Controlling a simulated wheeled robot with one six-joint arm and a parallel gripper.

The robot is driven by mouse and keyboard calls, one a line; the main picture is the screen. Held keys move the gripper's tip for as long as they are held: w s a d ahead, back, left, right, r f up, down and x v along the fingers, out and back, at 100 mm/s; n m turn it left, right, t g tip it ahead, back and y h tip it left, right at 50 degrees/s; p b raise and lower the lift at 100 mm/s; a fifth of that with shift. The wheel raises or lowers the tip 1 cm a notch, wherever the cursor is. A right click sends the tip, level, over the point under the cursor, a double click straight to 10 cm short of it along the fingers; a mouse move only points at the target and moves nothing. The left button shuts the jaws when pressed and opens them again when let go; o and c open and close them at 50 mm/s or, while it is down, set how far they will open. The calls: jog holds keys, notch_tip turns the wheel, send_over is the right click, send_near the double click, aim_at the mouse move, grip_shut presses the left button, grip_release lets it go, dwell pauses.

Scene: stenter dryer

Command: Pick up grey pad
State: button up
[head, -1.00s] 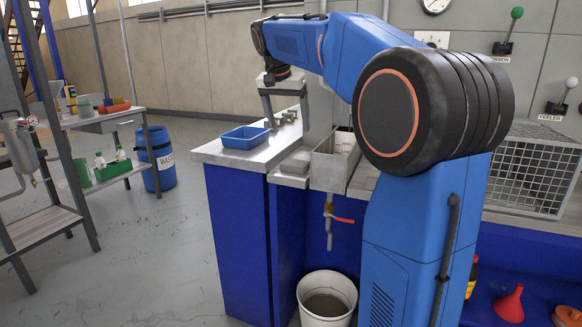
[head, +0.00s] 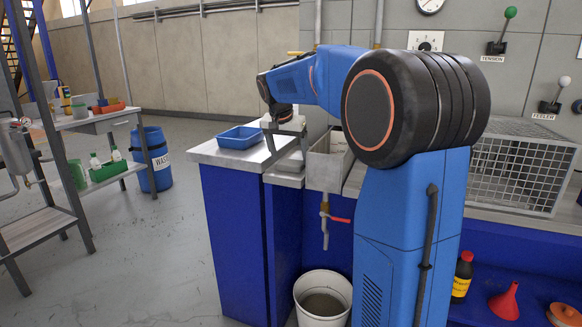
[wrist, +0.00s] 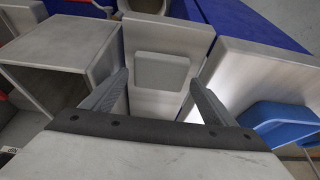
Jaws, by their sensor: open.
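The grey pad (wrist: 161,70) is a flat, rounded square lying on a narrow light metal ledge (wrist: 157,105) in the wrist view. My gripper (wrist: 160,82) is open, its two fingers spread to the left and right of the pad in that view. Nothing is between the fingers, and they appear above the pad, not touching it. In the head view my gripper (head: 287,153) hangs pointing down over the ledge, beside the metal trough. The pad is mostly hidden there behind the gripper.
The open metal trough (head: 326,169) stands right of the ledge, with a red-handled tap below. A blue tray (head: 243,138) sits on the raised counter to the left. A white bucket (head: 323,298) is on the floor. A wire cage (head: 518,170) stands at right.

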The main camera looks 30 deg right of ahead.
aim_at(290, 163)
jog(key=shift+x, duration=1.05)
jog(key=c, duration=0.8)
jog(key=shift+r, duration=0.1)
notch_tip(290, 163, up, 18)
jog(key=shift+f, duration=0.1)
